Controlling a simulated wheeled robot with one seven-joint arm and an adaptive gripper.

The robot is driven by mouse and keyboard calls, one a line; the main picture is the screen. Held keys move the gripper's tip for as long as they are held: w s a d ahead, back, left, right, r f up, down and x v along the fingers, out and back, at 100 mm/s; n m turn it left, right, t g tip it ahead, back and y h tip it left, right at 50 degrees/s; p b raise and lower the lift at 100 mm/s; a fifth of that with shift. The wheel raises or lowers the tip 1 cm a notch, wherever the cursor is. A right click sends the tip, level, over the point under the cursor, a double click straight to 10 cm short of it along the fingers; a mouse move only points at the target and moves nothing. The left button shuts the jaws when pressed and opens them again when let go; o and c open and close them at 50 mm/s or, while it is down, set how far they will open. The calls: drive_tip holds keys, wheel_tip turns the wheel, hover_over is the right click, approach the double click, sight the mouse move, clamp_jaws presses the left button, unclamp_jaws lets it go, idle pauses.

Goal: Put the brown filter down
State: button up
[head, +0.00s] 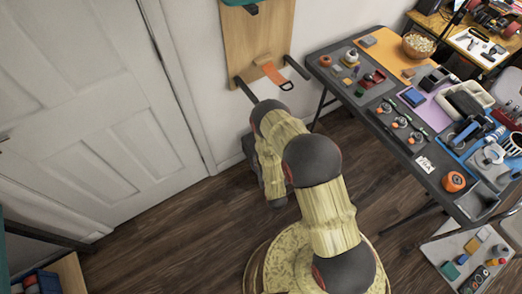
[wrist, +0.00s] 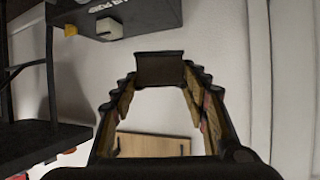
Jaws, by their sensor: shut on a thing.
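In the wrist view, my gripper (wrist: 159,80) has its two ridged fingers closing in on a small dark brown block at the fingertips. This block looks like the brown filter (wrist: 160,67), held in the air in front of a pale wall. In the head view my arm bends over in front of the door and wall, and I cannot make out the fingertips or the filter there.
A dark worktable (head: 437,179) full of small parts and trays stands at the right. A wooden board (head: 258,45) with dark bars is on the wall. A white door (head: 85,110) is at the left. Dark wooden floor (head: 165,235) lies free between.

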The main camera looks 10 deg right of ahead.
drive_tip(key=b+x, duration=0.2)
drive_tip(key=x, duration=0.3)
drive_tip(key=d+f+b+x, duration=0.1)
drive_tip(key=b+x, duration=0.1)
drive_tip(key=x, duration=0.3)
drive_tip(key=s+d+f+b+x, duration=0.1)
drive_tip(key=b+x, duration=0.1)
drive_tip(key=x, duration=0.3)
drive_tip(key=shift+w+d+f, duration=0.15)
drive_tip(key=shift+d+f, duration=0.05)
drive_tip(key=shift+f, duration=0.15)
drive_tip(key=f, duration=0.1)
drive_tip(key=f+b, duration=0.2)
drive_tip(key=f, duration=0.1)
drive_tip(key=shift+w, duration=0.3)
drive_tip(key=shift+r, duration=0.15)
drive_tip(key=o, duration=0.7)
drive_tip(key=shift+f+b, duration=0.2)
drive_tip(key=shift+b, duration=0.1)
drive_tip(key=shift+c, duration=0.2)
drive_tip(key=o, duration=0.4)
drive_tip(key=shift+o, duration=0.4)
drive_tip(key=shift+r, duration=0.15)
